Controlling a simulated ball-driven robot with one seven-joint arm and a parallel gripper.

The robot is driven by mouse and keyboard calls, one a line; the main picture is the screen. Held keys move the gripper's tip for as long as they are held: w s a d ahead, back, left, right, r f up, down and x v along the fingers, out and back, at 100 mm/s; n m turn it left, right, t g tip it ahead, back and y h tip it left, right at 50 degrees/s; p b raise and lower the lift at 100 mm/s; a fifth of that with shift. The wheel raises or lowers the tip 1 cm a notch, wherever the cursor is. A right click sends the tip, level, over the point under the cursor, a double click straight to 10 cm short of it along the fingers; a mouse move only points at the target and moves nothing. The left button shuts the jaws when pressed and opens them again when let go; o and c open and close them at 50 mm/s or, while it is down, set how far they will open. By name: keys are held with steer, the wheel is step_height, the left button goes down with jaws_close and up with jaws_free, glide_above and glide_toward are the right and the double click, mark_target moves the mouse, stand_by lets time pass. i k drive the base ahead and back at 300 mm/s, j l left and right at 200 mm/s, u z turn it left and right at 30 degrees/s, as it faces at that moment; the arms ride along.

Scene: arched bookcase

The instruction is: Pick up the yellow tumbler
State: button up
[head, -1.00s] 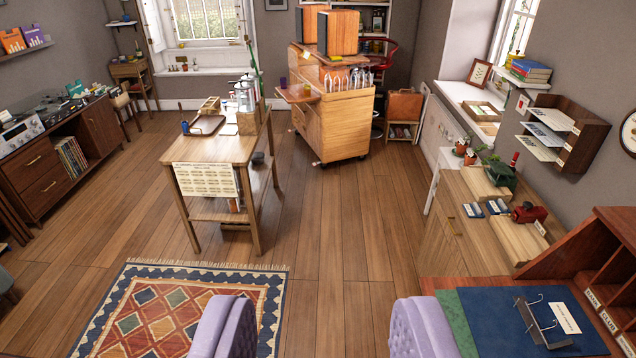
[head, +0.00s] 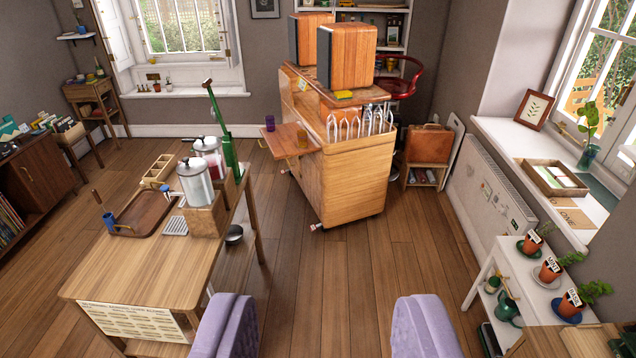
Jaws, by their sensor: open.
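My gripper (head: 324,325) shows as two lavender padded fingers at the bottom edge, wide apart and empty, with wooden floor between them. I cannot make out a yellow tumbler for certain. A small flat-looking yellow item (head: 343,95) lies on top of the wooden cabinet (head: 350,185), in front of a wooden box; it is too small to identify. All of these are well ahead of my gripper.
A wooden table (head: 150,275) stands at the left with a tray (head: 146,213), lidded jars and a green pump. Potted plants stand on a white stand (head: 490,262) at the right. Open floor (head: 370,270) lies between. A brown case (head: 428,145) is beyond the cabinet.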

mark_target(302, 139)
steer(key=i, duration=2.8)
steer(key=i+u, duration=0.1)
steer(key=i, duration=0.45)
steer(key=i+l+u, duration=0.1)
steer(key=i, duration=0.4)
steer(key=i+l, duration=0.15)
steer(key=i, duration=0.4)
steer(key=i+l+u, duration=0.15)
steer(key=i, duration=0.4)
steer(key=i+u, duration=0.2)
steer(key=k, duration=0.1)
